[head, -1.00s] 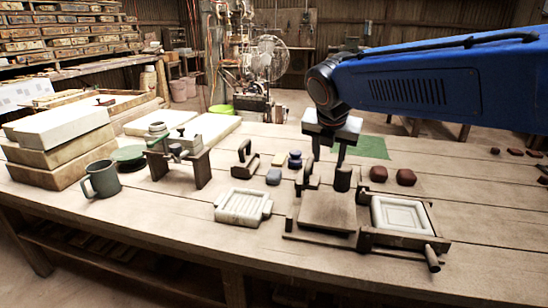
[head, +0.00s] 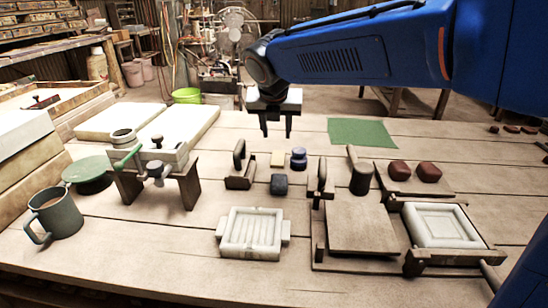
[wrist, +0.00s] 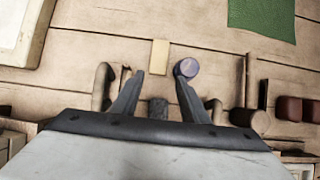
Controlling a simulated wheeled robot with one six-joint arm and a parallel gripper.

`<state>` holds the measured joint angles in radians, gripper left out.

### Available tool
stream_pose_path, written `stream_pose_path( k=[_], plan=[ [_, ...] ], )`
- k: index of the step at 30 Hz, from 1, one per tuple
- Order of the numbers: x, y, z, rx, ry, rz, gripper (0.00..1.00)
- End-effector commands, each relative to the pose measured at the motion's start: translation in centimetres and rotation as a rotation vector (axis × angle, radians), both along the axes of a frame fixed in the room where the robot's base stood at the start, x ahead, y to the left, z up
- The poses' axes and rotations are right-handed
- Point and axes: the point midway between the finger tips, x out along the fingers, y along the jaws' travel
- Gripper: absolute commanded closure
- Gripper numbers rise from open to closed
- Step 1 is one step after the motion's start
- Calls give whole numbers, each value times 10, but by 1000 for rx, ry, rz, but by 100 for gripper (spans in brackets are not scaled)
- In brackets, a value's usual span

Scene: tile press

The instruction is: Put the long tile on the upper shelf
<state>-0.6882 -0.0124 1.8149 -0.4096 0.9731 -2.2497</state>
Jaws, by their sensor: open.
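A small pale yellow rectangular piece (head: 278,158), longer than wide, lies flat on the workbench; it looks like the long tile. It also shows in the wrist view (wrist: 160,55), just beyond and between my fingertips. My gripper (head: 277,130) is open and empty, pointing down above the bench near this piece; its fingers also show in the wrist view (wrist: 160,76). A shelf rack (head: 45,25) with several rows of pieces stands at the far back left. I cannot tell which shelf is the upper one meant.
A purple round stack (head: 299,159), a dark block (head: 279,184) and a dark-handled tool (head: 240,170) sit close around the piece. A white ridged mould (head: 252,233), a press (head: 360,225) and a mug (head: 54,215) stand nearer. A green cloth (head: 360,132) lies behind on the right.

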Motion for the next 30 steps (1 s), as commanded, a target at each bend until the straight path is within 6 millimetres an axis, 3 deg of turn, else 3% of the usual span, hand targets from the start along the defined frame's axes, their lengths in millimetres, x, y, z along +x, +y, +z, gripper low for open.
stream_pose_path(
  k=[13,30],
  plan=[
    [39,-1,-69,-2,3,-1,59],
    [64,-1,-109,-2,3,-1,59]
  ],
)
